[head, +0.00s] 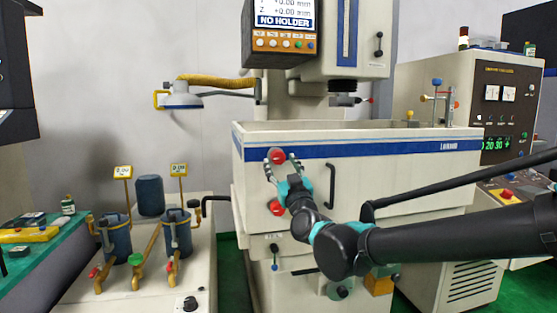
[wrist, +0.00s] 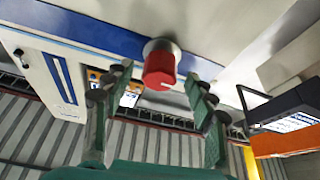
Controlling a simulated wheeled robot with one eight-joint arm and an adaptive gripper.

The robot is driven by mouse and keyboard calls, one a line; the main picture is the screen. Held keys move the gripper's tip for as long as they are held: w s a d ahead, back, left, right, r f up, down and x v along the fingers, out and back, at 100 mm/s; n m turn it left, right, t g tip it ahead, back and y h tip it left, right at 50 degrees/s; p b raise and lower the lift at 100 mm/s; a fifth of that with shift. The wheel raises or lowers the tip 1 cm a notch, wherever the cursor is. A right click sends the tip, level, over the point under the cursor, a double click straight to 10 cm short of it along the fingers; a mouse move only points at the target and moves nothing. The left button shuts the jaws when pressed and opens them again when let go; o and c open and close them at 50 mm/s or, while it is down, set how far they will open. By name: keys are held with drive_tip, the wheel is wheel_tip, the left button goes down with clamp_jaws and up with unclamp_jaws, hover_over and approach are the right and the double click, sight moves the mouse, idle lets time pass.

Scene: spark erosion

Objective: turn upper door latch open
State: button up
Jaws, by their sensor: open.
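The upper door latch is a red knob (head: 276,155) at the left end of the blue stripe on the white tank front (head: 370,165). A second red knob, the lower latch (head: 276,208), sits below it. My gripper (head: 283,168) is open close to the upper latch, and its fingers hide part of the door there. In the wrist view, a red knob (wrist: 160,70) on a grey round base lies between the two spread fingers of my gripper (wrist: 156,84). I see a gap on both sides of the knob. Contact is not visible.
A black door handle (head: 331,185) stands right of the latches. The machine head (head: 345,45) hangs above the tank. Blue pots (head: 115,238) with yellow pipes stand at the lower left. A control cabinet (head: 500,100) stands at the right.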

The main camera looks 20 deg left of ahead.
sight(269, 155)
drive_tip(key=shift+x, duration=1.45)
drive_tip(key=c, duration=1.2)
drive_tip(key=shift+o, duration=0.2)
